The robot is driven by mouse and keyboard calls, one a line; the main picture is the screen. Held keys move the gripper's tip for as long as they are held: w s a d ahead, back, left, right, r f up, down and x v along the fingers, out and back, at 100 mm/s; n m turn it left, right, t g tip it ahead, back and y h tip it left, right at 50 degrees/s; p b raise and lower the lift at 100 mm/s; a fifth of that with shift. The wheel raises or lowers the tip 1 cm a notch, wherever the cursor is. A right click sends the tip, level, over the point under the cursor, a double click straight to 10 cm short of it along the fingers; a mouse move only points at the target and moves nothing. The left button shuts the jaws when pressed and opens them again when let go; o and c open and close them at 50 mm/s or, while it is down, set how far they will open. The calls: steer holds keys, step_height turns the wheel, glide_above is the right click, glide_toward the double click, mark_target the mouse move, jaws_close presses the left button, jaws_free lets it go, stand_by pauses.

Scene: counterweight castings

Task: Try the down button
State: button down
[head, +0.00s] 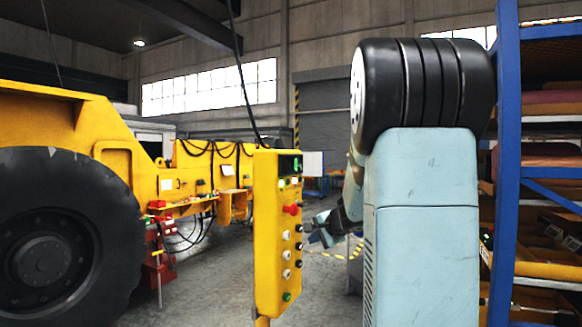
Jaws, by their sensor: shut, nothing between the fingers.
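A yellow control box (267,225) hangs upright in the middle of the head view, with a cable rising from its top. Its narrow face carries a small lit green display (290,165), a red button (291,209), several black and white buttons such as a white one (286,273), and a green button (286,297) at the bottom. Labels are too small to read, so I cannot tell which is the down button. My gripper (313,238) is small, to the right of the box's face, shut and empty. It appears apart from the buttons; depth is hard to judge.
A large yellow vehicle with a black wheel (45,245) fills the left. A blue rack (508,160) with loaded shelves stands at the right. My arm covers much of the right centre. Open concrete floor (215,290) lies between vehicle and box.

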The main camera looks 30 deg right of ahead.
stand_by(0.9)
steer(key=s+a+r+n+g+y, duration=0.15)
steer(key=s+a+n, duration=0.25)
steer(key=s+a, duration=0.4)
steer(key=s+a+r+n+g+y, duration=0.15)
steer(key=s+a+n, duration=0.35)
steer(key=a, duration=0.5)
steer(key=s+a+f+n+g+h, duration=0.1)
steer(key=s+a+f+n+h, duration=0.1)
steer(key=s, duration=0.7)
steer(key=s+a+f+n+g+h, duration=0.1)
steer(key=s+n, duration=0.4)
steer(key=s, duration=0.5)
steer(key=shift+a+f+g+h, duration=0.4)
steer(key=shift+a+f+g, duration=0.1)
steer(key=shift+a, duration=0.15)
steer(key=shift+d, duration=0.1)
